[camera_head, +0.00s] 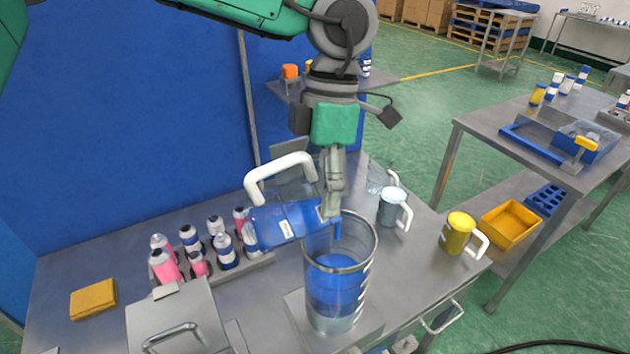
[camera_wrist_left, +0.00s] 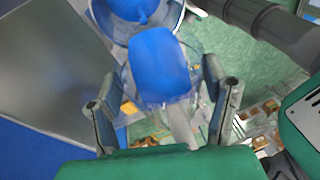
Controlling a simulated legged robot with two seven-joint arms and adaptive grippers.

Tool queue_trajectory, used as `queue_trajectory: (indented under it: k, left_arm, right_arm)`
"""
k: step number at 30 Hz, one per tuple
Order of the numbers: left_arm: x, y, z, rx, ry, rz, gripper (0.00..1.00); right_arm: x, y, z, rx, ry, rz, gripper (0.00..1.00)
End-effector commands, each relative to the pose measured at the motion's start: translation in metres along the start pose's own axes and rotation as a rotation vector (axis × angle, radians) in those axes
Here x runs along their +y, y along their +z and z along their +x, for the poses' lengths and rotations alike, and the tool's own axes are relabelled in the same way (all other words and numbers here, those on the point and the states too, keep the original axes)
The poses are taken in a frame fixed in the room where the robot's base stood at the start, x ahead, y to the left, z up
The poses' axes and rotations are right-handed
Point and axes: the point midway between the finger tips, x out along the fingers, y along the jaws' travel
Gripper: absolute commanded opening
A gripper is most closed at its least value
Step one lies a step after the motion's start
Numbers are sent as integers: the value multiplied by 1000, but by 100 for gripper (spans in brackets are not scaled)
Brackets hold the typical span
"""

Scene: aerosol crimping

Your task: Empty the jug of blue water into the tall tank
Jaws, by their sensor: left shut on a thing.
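The jug (camera_head: 283,222), clear with blue water and a white handle (camera_head: 283,175), is tipped almost onto its side. Its right end is over the rim of the tall tank (camera_head: 340,262). The tank is a clear cylinder standing upright on a metal base, with blue water (camera_head: 336,288) inside. My left gripper (camera_head: 332,200) is shut on the jug near its right end, above the tank. In the left wrist view the jug (camera_wrist_left: 160,68) lies between the fingers, with the tank's rim beyond it. The exact finger contact is partly hidden. My right gripper is not in view.
Several pink and blue-white cans stand in a rack (camera_head: 250,264) left of the tank. A grey mug (camera_head: 391,208) and a yellow mug (camera_head: 458,233) stand to the right. A yellow sponge-like block (camera_head: 93,299) lies at left. The bench's right front is fairly clear.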

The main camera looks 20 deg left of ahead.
Motion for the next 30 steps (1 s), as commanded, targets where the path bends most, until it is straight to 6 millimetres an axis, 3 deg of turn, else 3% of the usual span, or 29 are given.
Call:
queue_trajectory:
  k: [30]
  left_arm:
    - [2,32,7,421,-24,-74,16]
  right_arm:
    - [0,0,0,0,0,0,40]
